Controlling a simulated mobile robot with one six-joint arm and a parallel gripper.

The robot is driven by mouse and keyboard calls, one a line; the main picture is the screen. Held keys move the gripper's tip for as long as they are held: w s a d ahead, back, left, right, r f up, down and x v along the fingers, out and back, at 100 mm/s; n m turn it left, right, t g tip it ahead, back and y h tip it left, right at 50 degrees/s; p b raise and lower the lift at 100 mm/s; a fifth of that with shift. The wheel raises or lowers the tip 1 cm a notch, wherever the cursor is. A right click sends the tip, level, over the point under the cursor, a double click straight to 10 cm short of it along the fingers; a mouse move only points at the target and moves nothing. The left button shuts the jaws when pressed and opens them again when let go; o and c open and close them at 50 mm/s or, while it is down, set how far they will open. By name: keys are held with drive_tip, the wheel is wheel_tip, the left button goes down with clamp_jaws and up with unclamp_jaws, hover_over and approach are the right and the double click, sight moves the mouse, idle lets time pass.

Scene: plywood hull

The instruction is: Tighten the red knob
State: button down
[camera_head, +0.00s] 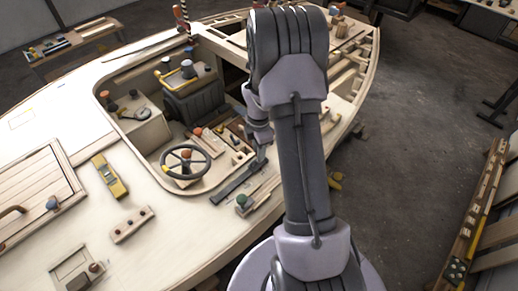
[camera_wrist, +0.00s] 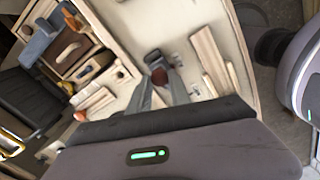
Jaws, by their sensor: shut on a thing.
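The red knob (camera_wrist: 159,76) is dark red and shows in the wrist view between the tips of my gripper (camera_wrist: 159,86), near the pale hull edge. The fingers are close on both sides of it and hide part of it. A dark fitting shows just beyond the knob. In the head view my gripper (camera_head: 261,160) reaches down to the deck right of the steering wheel, and I cannot make out the gripped knob there.
The steering wheel (camera_head: 186,162) stands left of my gripper. A green knob (camera_head: 242,200) is nearer on the deck, and a yellow tool (camera_head: 110,177) lies further left. In the wrist view, wooden blocks (camera_wrist: 207,60) lie right of the knob.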

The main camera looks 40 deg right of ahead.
drive_tip(key=m, duration=0.4)
drive_tip(key=shift+m, duration=0.3)
drive_tip(key=m, duration=0.3)
drive_tip(key=shift+w+m, duration=0.1)
drive_tip(key=shift+m, duration=0.2)
drive_tip(key=m, duration=0.4)
drive_tip(key=shift+d+m+b, duration=0.1)
drive_tip(key=shift+m+b, duration=0.2)
drive_tip(key=m, duration=0.3)
drive_tip(key=shift+m+b, duration=0.3)
drive_tip(key=m+b, duration=0.1)
drive_tip(key=m, duration=0.7)
drive_tip(key=shift+d+b, duration=0.1)
drive_tip(key=shift+b, duration=0.3)
drive_tip(key=m+b, duration=0.1)
drive_tip(key=m, duration=0.2)
drive_tip(key=shift+m, duration=0.3)
drive_tip(key=shift+r+m+b, duration=0.1)
drive_tip(key=shift+m+b, duration=0.4)
drive_tip(key=shift+m, duration=1.3)
